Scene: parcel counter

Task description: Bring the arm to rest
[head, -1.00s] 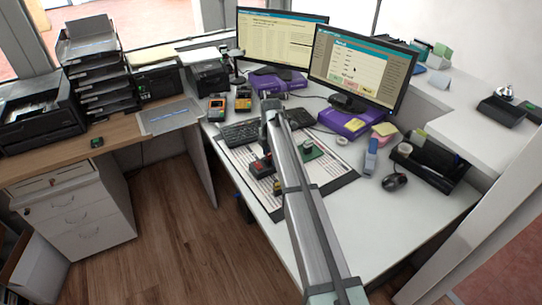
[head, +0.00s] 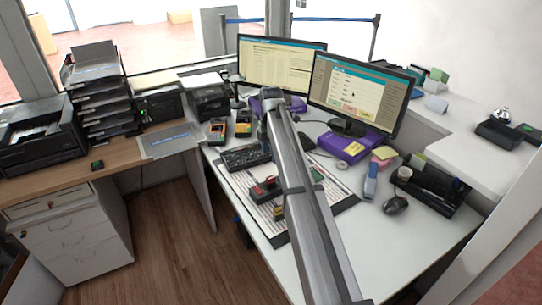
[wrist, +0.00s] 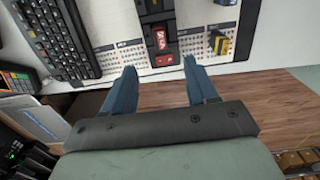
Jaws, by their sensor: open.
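My arm (head: 305,205) reaches from the bottom of the head view up across the desk, its far end near the keyboard. My gripper (wrist: 158,68) shows in the wrist view with two blue fingers spread apart and nothing between them. It hangs above the desk's front edge, apart from the things on the desk mat (wrist: 118,57). A red and black stamp (wrist: 163,46) lies beyond the fingertips, and a yellow and black stamp (wrist: 217,43) is to its right. The gripper's fingers cannot be made out in the head view, where the arm hides part of the mat.
The keyboard (head: 245,157) lies at the back left of the mat. Two monitors (head: 358,92) stand behind. A stapler (head: 371,182), a mouse (head: 395,205) and a dark organiser tray (head: 435,190) are on the right. Wooden floor (head: 165,240) is open at the left front.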

